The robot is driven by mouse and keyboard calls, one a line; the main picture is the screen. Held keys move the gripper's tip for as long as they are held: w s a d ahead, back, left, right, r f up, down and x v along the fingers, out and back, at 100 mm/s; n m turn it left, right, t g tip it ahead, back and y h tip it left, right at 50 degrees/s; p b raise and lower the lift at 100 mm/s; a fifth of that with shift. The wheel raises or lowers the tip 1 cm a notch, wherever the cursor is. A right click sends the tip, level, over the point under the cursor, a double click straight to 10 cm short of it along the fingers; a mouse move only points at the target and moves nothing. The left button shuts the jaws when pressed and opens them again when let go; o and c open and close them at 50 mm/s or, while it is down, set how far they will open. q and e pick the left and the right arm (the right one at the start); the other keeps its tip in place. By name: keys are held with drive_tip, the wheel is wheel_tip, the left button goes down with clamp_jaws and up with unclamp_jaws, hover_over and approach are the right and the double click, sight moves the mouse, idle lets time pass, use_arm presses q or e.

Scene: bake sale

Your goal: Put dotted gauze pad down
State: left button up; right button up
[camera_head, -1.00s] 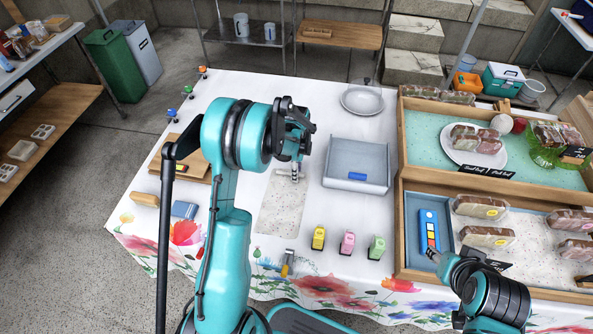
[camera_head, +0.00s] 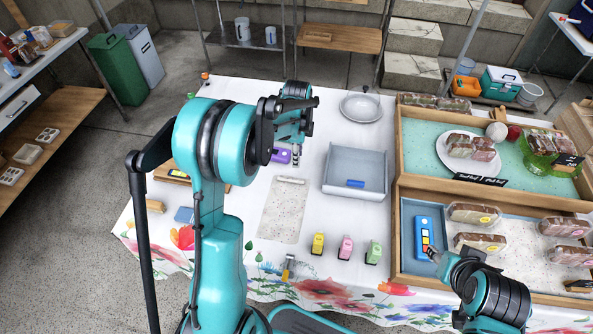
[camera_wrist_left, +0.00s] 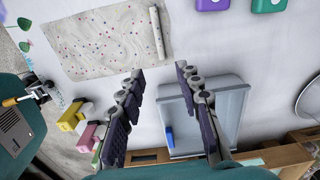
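The dotted sheet, which looks like the dotted gauze pad (camera_head: 282,213), lies flat on the white tablecloth, with a rolled far end. In the left wrist view it is a pale sheet with small coloured dots (camera_wrist_left: 95,40) and a roll (camera_wrist_left: 157,33) along its right edge. My left gripper (camera_head: 296,152) is above the table beyond the rolled end. Its fingers stand apart in the left wrist view (camera_wrist_left: 160,75), with nothing between them. My right gripper (camera_head: 434,254) is by the blue box with coloured squares (camera_head: 424,232); its fingers are too small to judge.
Yellow, pink and green small items (camera_head: 345,248) stand in front. A purple item (camera_head: 281,156) lies behind the sheet. Wooden display trays (camera_head: 396,150) fill the right side.

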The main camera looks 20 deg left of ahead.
use_arm(q)
drive_tip(key=s+d+r+n+t, duration=0.25)
drive_tip(key=s+r+n, duration=0.2)
drive_tip(key=r, duration=0.35)
drive_tip(key=s+d+r+n+t, duration=0.2)
drive_tip(key=s+n, duration=0.3)
drive_tip(key=s, duration=0.3)
drive_tip(key=s+d+r+n+t, duration=0.2)
drive_tip(key=s+d+n, duration=0.3)
drive_tip(key=s, duration=0.4)
drive_tip(key=shift+s, duration=0.2)
drive_tip(key=shift+n+t, duration=0.25)
drive_tip(key=shift+c, duration=0.2)
